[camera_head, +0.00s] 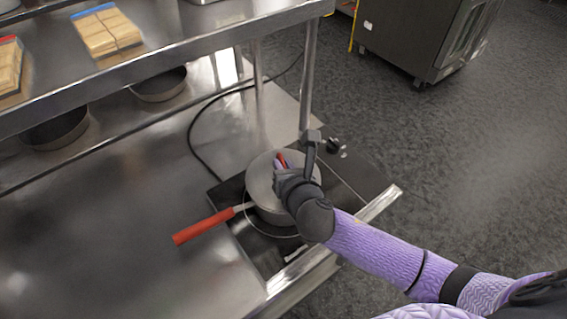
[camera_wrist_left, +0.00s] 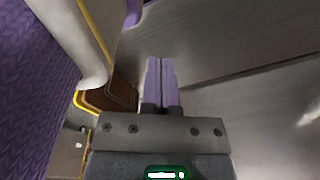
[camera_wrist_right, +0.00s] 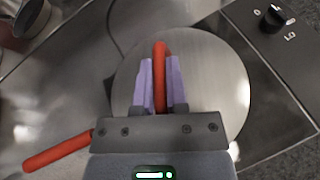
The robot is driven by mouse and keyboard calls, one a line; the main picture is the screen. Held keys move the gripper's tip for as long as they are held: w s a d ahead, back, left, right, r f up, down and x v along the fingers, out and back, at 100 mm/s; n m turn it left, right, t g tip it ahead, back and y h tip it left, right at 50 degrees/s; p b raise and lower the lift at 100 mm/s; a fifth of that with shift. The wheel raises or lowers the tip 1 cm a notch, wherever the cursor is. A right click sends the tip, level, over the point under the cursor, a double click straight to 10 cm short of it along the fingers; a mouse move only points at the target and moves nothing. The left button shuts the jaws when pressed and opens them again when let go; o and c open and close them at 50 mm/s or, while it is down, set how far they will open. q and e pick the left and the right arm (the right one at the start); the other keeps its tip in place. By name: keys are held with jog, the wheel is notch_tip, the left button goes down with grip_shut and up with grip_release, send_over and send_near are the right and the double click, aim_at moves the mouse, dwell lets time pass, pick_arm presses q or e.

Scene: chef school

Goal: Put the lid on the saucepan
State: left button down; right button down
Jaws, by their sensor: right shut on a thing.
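The saucepan (camera_head: 270,214) stands on the dark cooktop, its red handle (camera_head: 204,226) pointing left toward the front. The round steel lid (camera_head: 262,172) lies over the top of the saucepan in the head view; whether it is fully seated I cannot tell. My right gripper (camera_head: 281,163) is over the lid. In the right wrist view, my right gripper (camera_wrist_right: 160,82) is shut on the lid's red handle (camera_wrist_right: 161,62), with the lid (camera_wrist_right: 205,75) below it. The saucepan's red handle (camera_wrist_right: 58,151) also shows there. My left gripper (camera_wrist_left: 161,80) is shut and empty, fingers together.
The cooktop (camera_head: 232,190) has a knob (camera_wrist_right: 272,19) near its edge. A steel shelf (camera_head: 170,45) on posts stands above the counter, with wooden blocks (camera_head: 108,32) on it and pans (camera_head: 160,84) beneath. The counter left of the saucepan is clear.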

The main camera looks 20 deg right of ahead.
jog(key=shift+f, duration=0.25)
jog(key=c, duration=0.7)
grip_release()
jog(key=shift+o, duration=0.2)
jog(key=shift+r, duration=0.15)
jog(key=shift+s+r+p, duration=0.45)
jog(key=shift+s+r, duration=0.2)
jog(key=shift+r, duration=0.2)
jog(key=p+v, duration=0.1)
jog(key=v, duration=0.9)
jog(key=shift+s, duration=0.25)
jog(key=shift+d, duration=0.1)
